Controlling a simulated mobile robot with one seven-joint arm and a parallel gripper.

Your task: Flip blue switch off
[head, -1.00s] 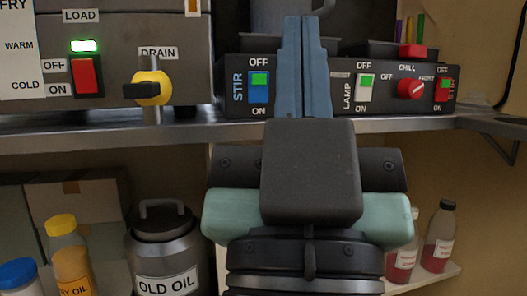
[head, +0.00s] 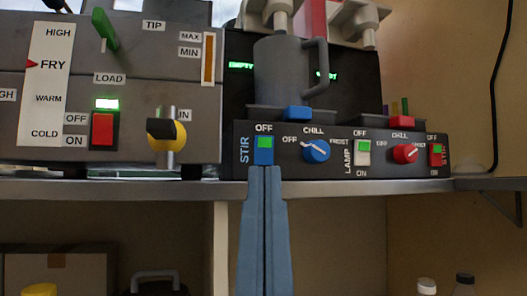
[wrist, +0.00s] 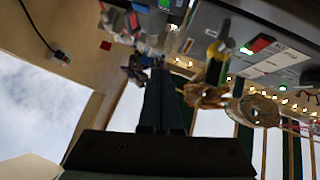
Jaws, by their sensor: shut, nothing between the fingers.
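The blue switch (head: 263,151) labelled STIR is on the front of a black control panel (head: 340,165), with OFF printed above it. A green patch shows in its upper half, near OFF. The ON label below it is hidden behind my fingers. My gripper (head: 264,170) is shut and empty, pointing up, with its tips at the lower edge of the blue switch. I cannot tell whether they touch it. In the wrist view the dark fingers (wrist: 161,98) also show closed; I cannot make out the blue switch there.
Right of the blue switch are a blue chill dial (head: 316,150), a white LAMP switch (head: 363,152), a red dial (head: 405,153) and a red switch (head: 436,154). A grey jug (head: 283,72) stands behind the panel. A fryer unit with a yellow drain valve (head: 168,135) is left.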

